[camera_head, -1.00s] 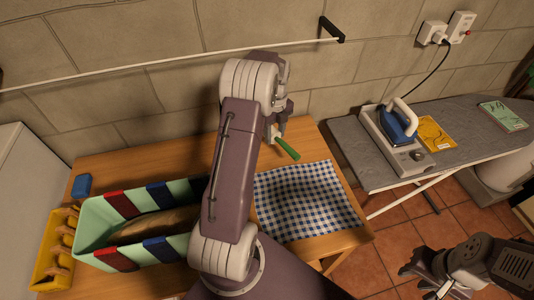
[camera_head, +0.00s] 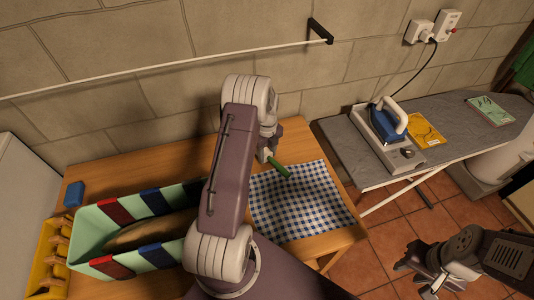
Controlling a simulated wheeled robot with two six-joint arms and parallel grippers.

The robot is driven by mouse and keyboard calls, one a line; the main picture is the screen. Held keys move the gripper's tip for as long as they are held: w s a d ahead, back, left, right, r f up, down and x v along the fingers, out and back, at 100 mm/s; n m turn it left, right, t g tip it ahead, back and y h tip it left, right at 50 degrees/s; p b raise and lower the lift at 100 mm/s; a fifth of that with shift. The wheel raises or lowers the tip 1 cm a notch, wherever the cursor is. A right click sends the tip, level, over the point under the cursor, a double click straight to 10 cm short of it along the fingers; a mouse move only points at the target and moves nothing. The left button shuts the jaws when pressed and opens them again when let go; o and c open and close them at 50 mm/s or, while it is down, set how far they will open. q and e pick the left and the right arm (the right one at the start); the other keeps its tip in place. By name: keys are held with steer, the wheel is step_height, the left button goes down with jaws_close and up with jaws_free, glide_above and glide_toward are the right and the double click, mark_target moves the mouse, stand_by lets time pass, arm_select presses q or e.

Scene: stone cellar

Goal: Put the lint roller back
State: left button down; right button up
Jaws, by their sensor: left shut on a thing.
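The lint roller has a green handle (camera_head: 278,168) and a pale head (camera_head: 264,155), partly covered by my gripper. My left gripper (camera_head: 266,147) is shut on it near the head. The handle points down and right, its end over the back edge of the blue-and-white checked cloth (camera_head: 300,205); I cannot tell whether it touches. My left arm hides part of the table (camera_head: 200,150) and the right end of the mint-green crate (camera_head: 88,222). My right gripper (camera_head: 412,272) looks open and empty, low at the right over the floor.
A yellow container (camera_head: 52,262) and a blue block (camera_head: 74,194) are at the table's left. A brown thing (camera_head: 150,232) lies in the crate. An ironing board (camera_head: 455,145) at right bears an iron (camera_head: 388,122), a yellow booklet (camera_head: 425,132) and a green booklet (camera_head: 490,108).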

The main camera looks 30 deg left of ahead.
mark_target(267, 153)
arm_select(q)
steer(key=shift+f, duration=0.15)
steer(key=c, duration=0.8)
jaws_free()
steer(key=shift+o, duration=0.2)
step_height(267, 153, up, 12)
steer(key=r, duration=0.1)
steer(key=s+d+f+n+t, duration=0.1)
steer(key=s+d+f+n, duration=0.1)
steer(key=s+d+n, duration=1.5)
steer(key=d+n+b, duration=0.1)
steer(key=n, duration=0.3)
steer(key=shift+s+f+n, duration=0.2)
steer(key=shift+s+n, duration=0.1)
